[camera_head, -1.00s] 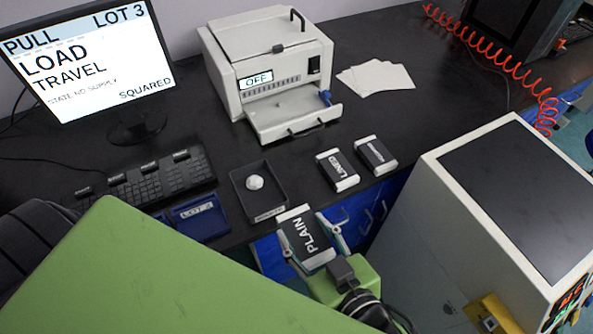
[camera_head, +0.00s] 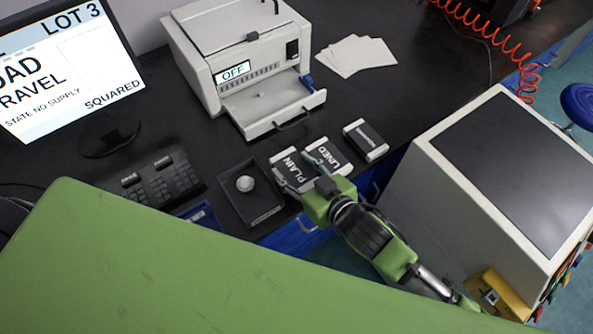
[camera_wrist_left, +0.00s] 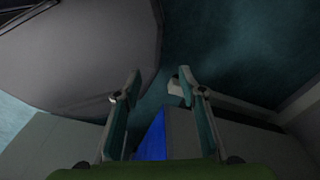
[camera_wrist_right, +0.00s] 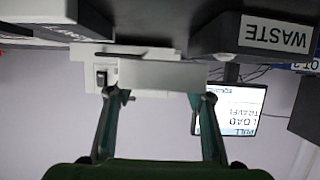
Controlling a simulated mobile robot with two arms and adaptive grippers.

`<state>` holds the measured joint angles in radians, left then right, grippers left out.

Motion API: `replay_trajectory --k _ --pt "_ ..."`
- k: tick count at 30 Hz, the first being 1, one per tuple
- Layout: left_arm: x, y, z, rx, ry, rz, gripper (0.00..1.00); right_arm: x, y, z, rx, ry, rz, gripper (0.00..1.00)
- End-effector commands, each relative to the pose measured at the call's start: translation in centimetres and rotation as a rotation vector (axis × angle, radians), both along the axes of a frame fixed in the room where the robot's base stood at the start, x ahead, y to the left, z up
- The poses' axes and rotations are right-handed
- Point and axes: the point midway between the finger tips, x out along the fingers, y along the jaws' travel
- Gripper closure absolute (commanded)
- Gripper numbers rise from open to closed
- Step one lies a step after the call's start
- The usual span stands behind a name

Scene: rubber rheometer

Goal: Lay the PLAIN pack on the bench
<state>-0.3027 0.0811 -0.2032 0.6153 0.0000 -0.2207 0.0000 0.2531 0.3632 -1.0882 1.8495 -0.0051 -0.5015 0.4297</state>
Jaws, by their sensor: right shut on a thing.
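The PLAIN pack (camera_head: 290,168), dark with white ends, is between the fingers of my right gripper (camera_head: 300,177) in the head view. My right gripper is shut on it, over the bench (camera_head: 225,150) near the front edge, between the dark waste tray and the LINED pack (camera_head: 329,155). I cannot tell whether the PLAIN pack touches the bench or the LINED pack. In the right wrist view the fingers of the right gripper (camera_wrist_right: 160,97) are spread apart. My left gripper (camera_wrist_left: 158,88) is open and empty in the left wrist view, away from the bench.
A third dark pack (camera_head: 366,140) lies right of LINED. The waste tray (camera_head: 262,215) holds a pale lump (camera_head: 245,183). The white rheometer (camera_head: 245,75) with its OFF display stands behind. Paper sheets (camera_head: 355,55) lie back right. A big white cabinet (camera_head: 430,185) stands front right.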

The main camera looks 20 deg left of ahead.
Motion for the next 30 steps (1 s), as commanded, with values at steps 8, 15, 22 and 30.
replay_trajectory --k 8,15,22,30 --pt "1.2 0.5 0.2 0.005 -0.018 0.004 0.62 1.6 0.1 -1.8 0.001 -0.001 -0.001 0.77" --pt "1.1 0.1 0.8 0.0 -0.015 0.005 0.62 1.6 0.1 -4.6 0.002 0.001 0.0 0.77" --pt "0.6 -0.4 0.7 -0.006 -0.01 0.005 0.62 1.6 0.1 -4.9 0.002 -0.001 0.001 0.77" --pt "0.5 -0.4 0.5 -0.005 -0.007 0.004 0.62 1.6 0.1 -5.2 0.001 0.001 0.0 0.45"
